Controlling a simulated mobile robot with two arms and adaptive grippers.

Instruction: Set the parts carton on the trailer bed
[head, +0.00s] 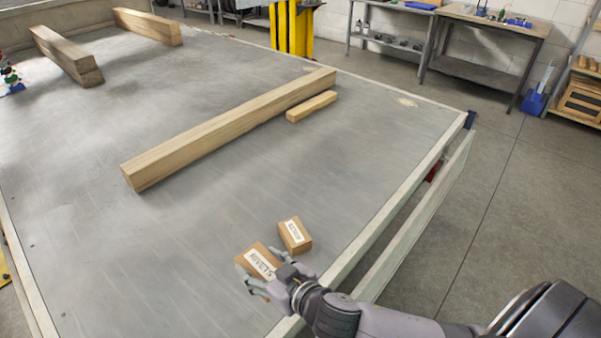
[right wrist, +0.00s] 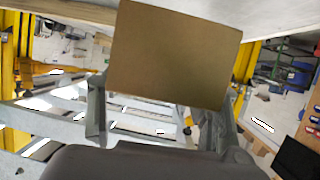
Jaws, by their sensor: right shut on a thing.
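A brown cardboard carton with a white label reading RIVETS (head: 258,261) is between the fingers of my right gripper (head: 262,281), low over or on the near right part of the grey trailer bed (head: 330,170). I cannot tell whether it touches the bed. In the right wrist view the carton (right wrist: 175,52) shows as a plain brown face, with a finger of the gripper (right wrist: 160,108) at each side. The gripper is shut on it. A second, smaller labelled carton (head: 295,236) stands on the bed just right of it. My left gripper is not in view.
A long timber beam (head: 230,125) and a short wood block (head: 312,106) lie across the bed. Two more timbers (head: 68,55) (head: 147,26) lie farther back. A pale side rail (head: 420,212) runs beside the right edge. The bed between the cartons and the long beam is clear.

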